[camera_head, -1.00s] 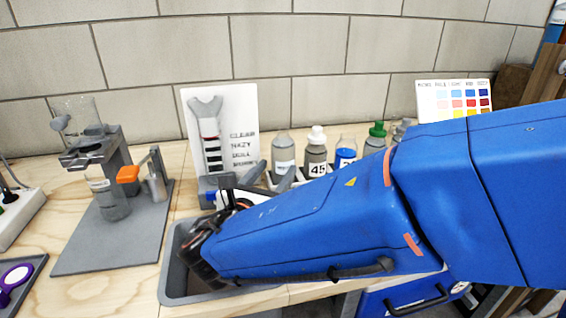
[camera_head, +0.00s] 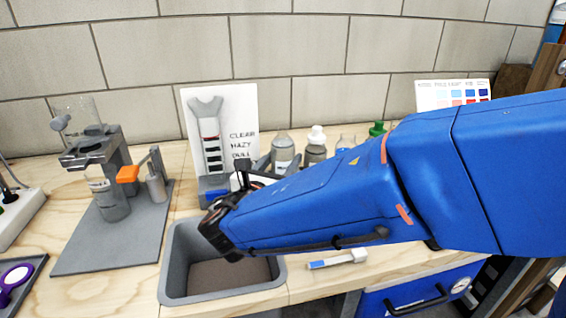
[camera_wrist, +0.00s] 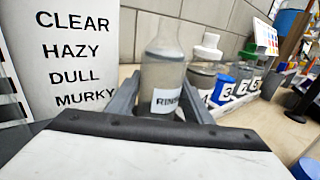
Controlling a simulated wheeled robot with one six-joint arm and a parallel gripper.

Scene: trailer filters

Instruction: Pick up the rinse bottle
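The rinse bottle is a clear bottle with greyish contents and a white label, partly readable as "RINS". It stands upright in the head view (camera_head: 283,147) just beyond my gripper, and in the middle of the wrist view (camera_wrist: 163,75). My gripper (camera_head: 277,165) is open, with its two grey fingers on either side of the bottle's lower body. In the wrist view my gripper (camera_wrist: 160,110) has the bottle between its fingers, and the right finger overlaps the label's edge. I cannot tell whether either finger touches it. The bottle's base is hidden.
A white-capped bottle (camera_head: 316,143) and other numbered bottles stand close on the right. The CLEAR/HAZY/DULL card (camera_head: 241,110) stands close on the left. A grey sink (camera_head: 172,270) lies below my arm. A filter stand (camera_head: 115,155) is further left.

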